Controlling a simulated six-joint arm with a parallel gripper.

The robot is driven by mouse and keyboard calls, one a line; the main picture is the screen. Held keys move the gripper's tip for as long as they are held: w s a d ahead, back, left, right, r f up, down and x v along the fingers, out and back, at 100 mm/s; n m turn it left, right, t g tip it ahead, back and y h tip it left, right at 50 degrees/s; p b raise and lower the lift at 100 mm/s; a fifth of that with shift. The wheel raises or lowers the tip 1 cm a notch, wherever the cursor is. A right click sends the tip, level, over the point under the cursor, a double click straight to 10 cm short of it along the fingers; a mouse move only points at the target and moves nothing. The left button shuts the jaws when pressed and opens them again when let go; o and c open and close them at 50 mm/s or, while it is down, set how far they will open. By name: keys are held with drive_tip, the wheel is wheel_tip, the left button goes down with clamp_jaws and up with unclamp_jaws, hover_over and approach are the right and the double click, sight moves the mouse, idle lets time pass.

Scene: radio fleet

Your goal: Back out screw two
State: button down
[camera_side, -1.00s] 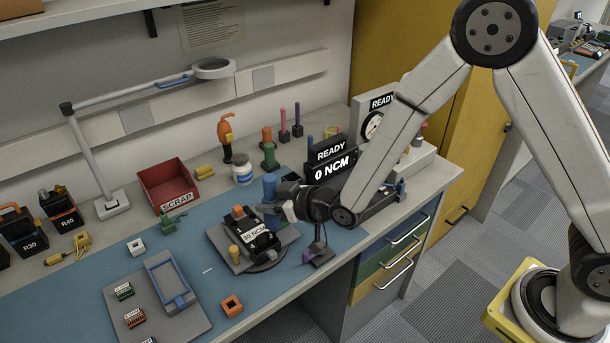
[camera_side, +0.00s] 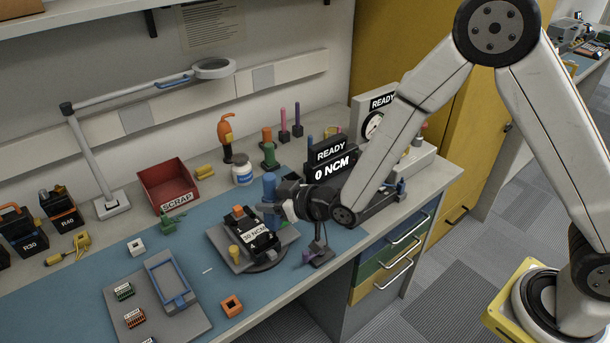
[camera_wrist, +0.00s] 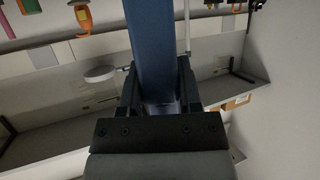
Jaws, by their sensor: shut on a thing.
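A black radio (camera_side: 262,236) labelled "30 NCM" lies on a grey holder plate (camera_side: 284,241) on the blue mat. An orange block and a yellow knob sit at its left side. My gripper (camera_side: 272,208) is shut on a blue-handled driver (camera_side: 269,186), held upright over the radio's far right corner. In the wrist view the blue handle (camera_wrist: 152,50) stands between my two jaws (camera_wrist: 158,95). The driver's tip is hidden, so I cannot tell whether it touches a screw. Individual screws are too small to tell apart.
A display (camera_side: 331,160) reads "READY" and "0 NCM" behind my gripper. A red scrap bin (camera_side: 168,186), a white jar (camera_side: 242,172) and upright tools stand at the back. A grey tray (camera_side: 197,324) with small parts and an orange square (camera_side: 231,306) are in front.

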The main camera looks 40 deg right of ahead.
sight(275, 182)
drive_tip(key=shift+s+f, duration=0.2)
drive_tip(key=shift+w+r, duration=0.15)
drive_tip(key=shift+r, duration=2.55)
